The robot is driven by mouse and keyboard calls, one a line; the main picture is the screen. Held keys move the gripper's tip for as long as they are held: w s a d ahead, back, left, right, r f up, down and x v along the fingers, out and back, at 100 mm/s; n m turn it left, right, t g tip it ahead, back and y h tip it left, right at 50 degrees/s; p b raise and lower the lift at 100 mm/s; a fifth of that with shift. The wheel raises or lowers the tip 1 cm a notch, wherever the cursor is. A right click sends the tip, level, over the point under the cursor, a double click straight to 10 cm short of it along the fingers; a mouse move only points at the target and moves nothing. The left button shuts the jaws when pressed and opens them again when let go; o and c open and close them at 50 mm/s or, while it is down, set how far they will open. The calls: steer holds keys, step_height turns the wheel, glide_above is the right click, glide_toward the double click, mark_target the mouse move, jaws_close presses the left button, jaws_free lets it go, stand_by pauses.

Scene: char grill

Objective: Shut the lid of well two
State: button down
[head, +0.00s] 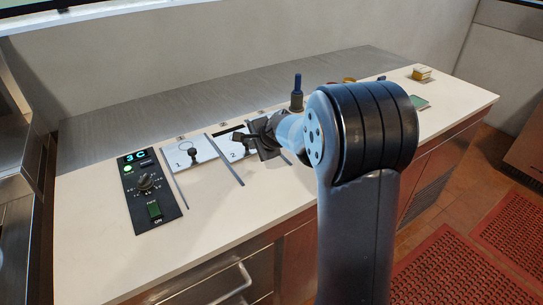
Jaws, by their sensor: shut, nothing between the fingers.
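The lid of well two (234,149) is a white panel marked 2, with a dark knob, set in the pale counter. A dark gap shows along its far edge, so the well looks partly uncovered. My gripper (256,135) is at the right side of this lid, close to its knob. It is shut and empty. I cannot tell whether it touches the lid or knob. My arm hides the area to the right of the lid.
The lid of well one (204,149) is to the left, with its own dark knob. A black control panel (148,190) with a lit display is farther left. A dark upright bottle-like object (297,92) stands behind my wrist. A yellowish box (421,72) and a green item (418,102) are at the right.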

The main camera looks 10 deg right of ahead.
steer(key=w, duration=0.1)
steer(key=w+a+p, duration=0.1)
steer(key=w, duration=0.1)
steer(key=w+p, duration=0.1)
steer(key=shift+w+a+r, duration=0.1)
steer(key=shift+w+a, duration=0.15)
steer(key=shift+w, duration=0.1)
